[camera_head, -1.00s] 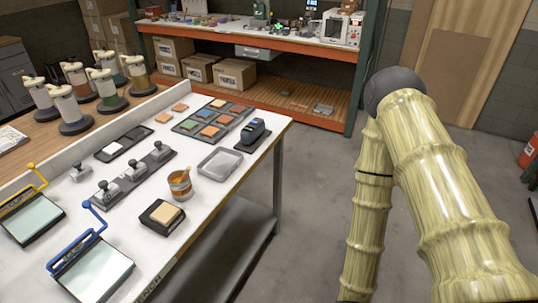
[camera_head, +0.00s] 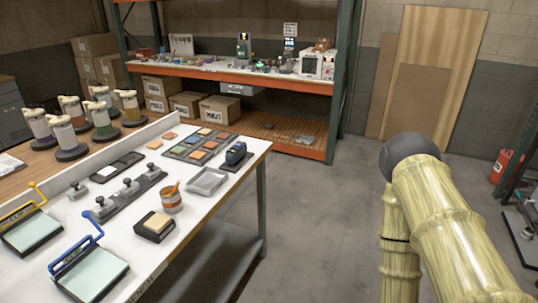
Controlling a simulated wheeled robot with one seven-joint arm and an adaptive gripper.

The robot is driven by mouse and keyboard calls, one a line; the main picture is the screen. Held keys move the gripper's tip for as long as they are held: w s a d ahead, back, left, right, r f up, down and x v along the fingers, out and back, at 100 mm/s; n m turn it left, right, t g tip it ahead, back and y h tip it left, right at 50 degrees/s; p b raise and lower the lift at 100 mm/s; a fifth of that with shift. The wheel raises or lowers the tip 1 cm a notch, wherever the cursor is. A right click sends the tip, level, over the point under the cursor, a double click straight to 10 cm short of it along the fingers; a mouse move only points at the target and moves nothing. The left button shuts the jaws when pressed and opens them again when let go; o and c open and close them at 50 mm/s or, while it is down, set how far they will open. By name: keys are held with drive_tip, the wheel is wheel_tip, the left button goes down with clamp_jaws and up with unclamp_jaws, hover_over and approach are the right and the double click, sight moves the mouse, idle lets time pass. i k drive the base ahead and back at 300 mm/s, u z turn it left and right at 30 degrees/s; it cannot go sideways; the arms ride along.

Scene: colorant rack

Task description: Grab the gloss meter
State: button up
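A small dark blue device (camera_head: 236,153), which looks like the gloss meter, stands on a dark base at the far right end of the white-topped table (camera_head: 222,212). It is beside the tray of colored tiles and behind a shallow grey tray. Nothing covers it. My pale, bamboo-patterned arm is at the right of the view, over the floor and apart from the table. My gripper is outside the picture, so its fingers cannot be seen.
A shallow grey tray (camera_head: 206,181), an orange-brown cup (camera_head: 171,200) and a tan-topped block (camera_head: 156,226) stand near the table's right edge. A tile tray (camera_head: 177,151) lies left of the device. Open floor (camera_head: 310,220) separates the table from my arm. An orange shelf (camera_head: 265,78) stands behind.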

sight(234, 155)
drive_tip(key=z, duration=0.65)
drive_tip(key=i, duration=1.05)
drive_tip(key=u, duration=1.85)
